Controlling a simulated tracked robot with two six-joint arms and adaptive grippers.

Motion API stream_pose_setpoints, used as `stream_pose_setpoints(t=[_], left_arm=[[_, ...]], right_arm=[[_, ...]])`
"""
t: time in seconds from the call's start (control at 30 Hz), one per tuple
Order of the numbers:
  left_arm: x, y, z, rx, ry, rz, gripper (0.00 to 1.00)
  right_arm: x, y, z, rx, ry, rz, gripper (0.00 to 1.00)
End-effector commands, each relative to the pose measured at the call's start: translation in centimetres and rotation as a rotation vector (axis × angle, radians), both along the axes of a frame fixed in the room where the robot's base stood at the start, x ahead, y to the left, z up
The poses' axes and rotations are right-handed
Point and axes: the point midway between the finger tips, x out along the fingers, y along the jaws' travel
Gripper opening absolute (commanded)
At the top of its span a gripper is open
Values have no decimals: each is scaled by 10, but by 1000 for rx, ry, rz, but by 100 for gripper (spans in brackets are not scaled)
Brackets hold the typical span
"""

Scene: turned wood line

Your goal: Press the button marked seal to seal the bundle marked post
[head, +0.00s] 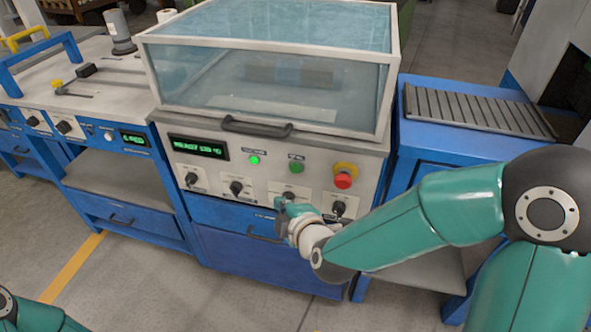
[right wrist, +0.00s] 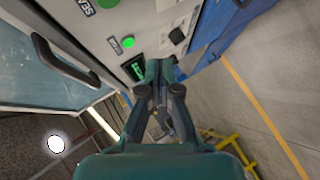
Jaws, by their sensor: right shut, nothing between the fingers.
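The seal button (head: 296,167) is a dark green round button on the front panel of the sealing machine (head: 385,150), under a small label. In the right wrist view the seal button (right wrist: 107,3) is cut off at the top edge. A dark bundle (head: 262,74) with a blue band lies inside under the clear lid; I cannot read a mark on it. My right gripper (head: 284,204) is shut and empty, low in front of the panel's knobs, below the seal button. My left gripper is out of view.
A lit green button (head: 254,160) is left of the seal button, and a red stop knob (head: 344,176) is right. A green-lit display (head: 198,147) and several black knobs share the panel. The lid's handle (head: 256,127) juts out above. A ribbed tray (head: 478,108) stands right.

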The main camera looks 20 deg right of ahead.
Motion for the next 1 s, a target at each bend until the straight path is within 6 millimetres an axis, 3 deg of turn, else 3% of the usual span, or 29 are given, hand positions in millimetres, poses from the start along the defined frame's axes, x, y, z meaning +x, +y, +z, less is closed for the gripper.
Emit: stream_pose_setpoints(t=[0.6, 1.0], left_arm=[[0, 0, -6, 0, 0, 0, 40], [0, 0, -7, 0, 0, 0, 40]], right_arm=[[59, -40, -1, 1, 2, 0, 0], [68, -45, -1, 1, 3, 2, 0]])
